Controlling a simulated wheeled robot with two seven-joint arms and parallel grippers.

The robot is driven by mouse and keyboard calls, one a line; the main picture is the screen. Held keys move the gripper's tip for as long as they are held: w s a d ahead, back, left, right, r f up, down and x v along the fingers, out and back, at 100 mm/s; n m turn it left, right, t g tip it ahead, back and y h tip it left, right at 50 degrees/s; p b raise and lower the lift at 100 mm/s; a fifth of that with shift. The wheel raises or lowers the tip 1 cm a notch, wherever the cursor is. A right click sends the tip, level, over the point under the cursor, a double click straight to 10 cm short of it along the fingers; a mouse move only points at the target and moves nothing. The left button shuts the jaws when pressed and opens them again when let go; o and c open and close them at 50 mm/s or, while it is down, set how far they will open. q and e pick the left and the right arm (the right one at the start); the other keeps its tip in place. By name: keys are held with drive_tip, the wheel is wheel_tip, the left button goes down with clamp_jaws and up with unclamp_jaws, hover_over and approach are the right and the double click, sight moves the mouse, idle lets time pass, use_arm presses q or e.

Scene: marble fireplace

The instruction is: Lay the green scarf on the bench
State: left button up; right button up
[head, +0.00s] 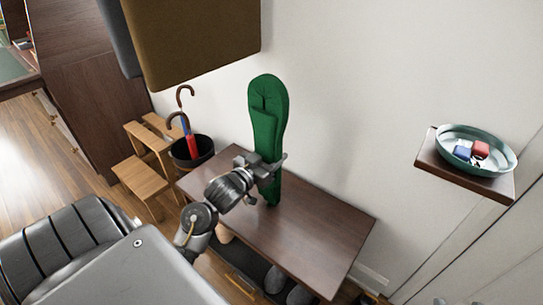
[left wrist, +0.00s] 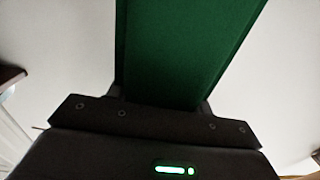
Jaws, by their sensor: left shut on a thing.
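The green scarf (head: 267,108) is a folded, looped strip standing upright above the dark wooden bench (head: 330,222) in the head view. My left gripper (head: 268,170) is shut on the scarf at its lower part. The scarf's lower end hangs below the gripper and overlaps the bench top in the picture; I cannot tell whether it touches. In the left wrist view the scarf (left wrist: 185,50) fills the middle, rising from between the jaws. The fingertips are mostly hidden by the scarf and the gripper body. My right gripper is not in view.
A dark bin with umbrellas (head: 190,150) and a wooden step stool (head: 145,165) stand left of the bench. A wall shelf (head: 440,168) with a bowl (head: 445,136) of small items is at the right. Coats (head: 195,40) hang above left. Shoes (head: 298,294) sit under the bench.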

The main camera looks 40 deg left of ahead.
use_arm(q)
drive_tip(key=shift+f, duration=0.1)
drive_tip(key=o, duration=1.1)
drive_tip(key=shift+s, duration=0.25)
drive_tip(key=shift+s+d+p, duration=0.15)
drive_tip(key=shift+s+p, duration=0.8)
drive_tip(key=shift+s, duration=4.85)
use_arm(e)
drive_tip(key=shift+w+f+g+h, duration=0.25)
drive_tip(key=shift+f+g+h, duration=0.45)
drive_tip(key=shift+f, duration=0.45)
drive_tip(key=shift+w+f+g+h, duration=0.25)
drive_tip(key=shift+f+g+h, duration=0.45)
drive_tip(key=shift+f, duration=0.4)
